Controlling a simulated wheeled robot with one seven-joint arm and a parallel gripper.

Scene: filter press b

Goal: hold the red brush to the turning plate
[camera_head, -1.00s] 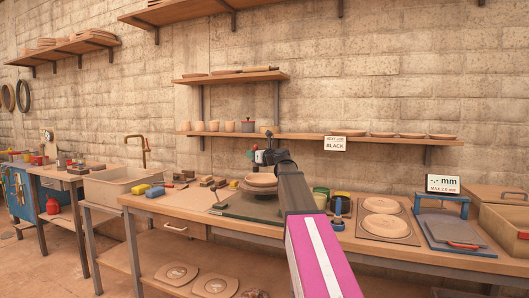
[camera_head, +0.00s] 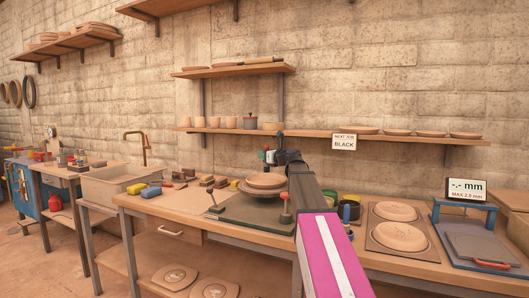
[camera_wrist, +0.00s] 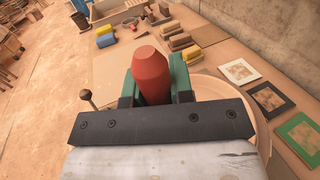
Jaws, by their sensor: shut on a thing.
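My gripper (camera_wrist: 153,85) is shut on the red brush (camera_wrist: 151,66). In the wrist view its rounded red end sticks up between the green jaw pads, and its lower end is hidden. In the head view my gripper (camera_head: 268,156) is over the pale clay plate (camera_head: 266,184) on the wheel, close above its back part. I cannot tell whether the brush touches the plate. In the wrist view the plate's rim (camera_wrist: 262,122) shows to the right of and behind my gripper. Whether the plate turns is not clear from the frames.
A sign (camera_head: 344,142) reads "NEXT JOB BLACK". Dark pots (camera_head: 349,200) stand right of the wheel, beside two plates on a board (camera_head: 402,258). Sponges (camera_head: 152,191), blocks and a sink (camera_head: 110,184) are at left. Shelves hang behind.

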